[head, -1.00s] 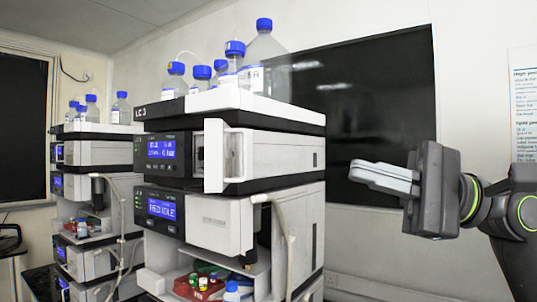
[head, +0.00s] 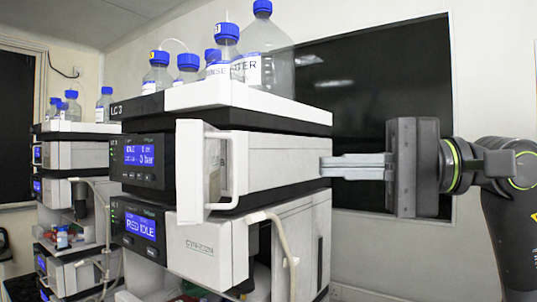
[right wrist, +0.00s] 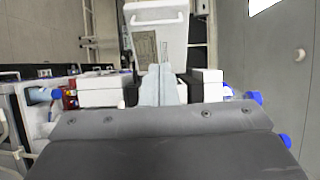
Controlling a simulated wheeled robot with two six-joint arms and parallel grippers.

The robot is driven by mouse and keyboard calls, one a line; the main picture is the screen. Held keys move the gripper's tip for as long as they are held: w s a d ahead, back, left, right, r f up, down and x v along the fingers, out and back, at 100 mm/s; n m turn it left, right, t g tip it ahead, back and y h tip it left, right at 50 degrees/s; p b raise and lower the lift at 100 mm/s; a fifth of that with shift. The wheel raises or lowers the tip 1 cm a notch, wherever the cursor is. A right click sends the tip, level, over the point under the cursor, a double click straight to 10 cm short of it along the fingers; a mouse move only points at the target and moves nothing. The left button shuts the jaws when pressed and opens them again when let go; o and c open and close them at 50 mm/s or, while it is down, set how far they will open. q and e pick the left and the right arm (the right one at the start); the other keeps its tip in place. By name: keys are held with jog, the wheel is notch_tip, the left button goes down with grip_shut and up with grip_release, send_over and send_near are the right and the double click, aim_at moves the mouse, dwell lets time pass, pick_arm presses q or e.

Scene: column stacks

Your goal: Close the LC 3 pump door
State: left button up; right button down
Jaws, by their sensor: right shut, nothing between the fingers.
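The LC 3 pump door (head: 190,172) is a white panel on the upper module of the near stack. It stands open, swung out from the front, with a white bar handle (head: 234,170) on it. In the right wrist view the door (right wrist: 160,38) stands beyond my fingers, its handle (right wrist: 155,20) at the top. My right gripper (head: 322,166) is shut and empty, to the right of the module's side, apart from the door. Its closed fingers also show in the wrist view (right wrist: 160,72). My left gripper is in neither view.
Blue-capped bottles (head: 228,48) stand on top of the LC 3 stack. A lower module (head: 215,245) with a tube sits under the pump. Another stack (head: 72,160) stands at the left. A dark panel (head: 385,75) is on the wall behind.

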pick_arm(q)
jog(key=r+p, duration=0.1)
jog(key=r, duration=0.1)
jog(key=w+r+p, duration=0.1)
jog(key=p, duration=0.1)
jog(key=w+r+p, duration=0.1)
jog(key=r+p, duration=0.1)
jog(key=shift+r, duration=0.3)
pick_arm(e)
jog(key=a, duration=0.9)
jog(key=shift+s+f, duration=0.2)
jog(key=shift+s, duration=0.05)
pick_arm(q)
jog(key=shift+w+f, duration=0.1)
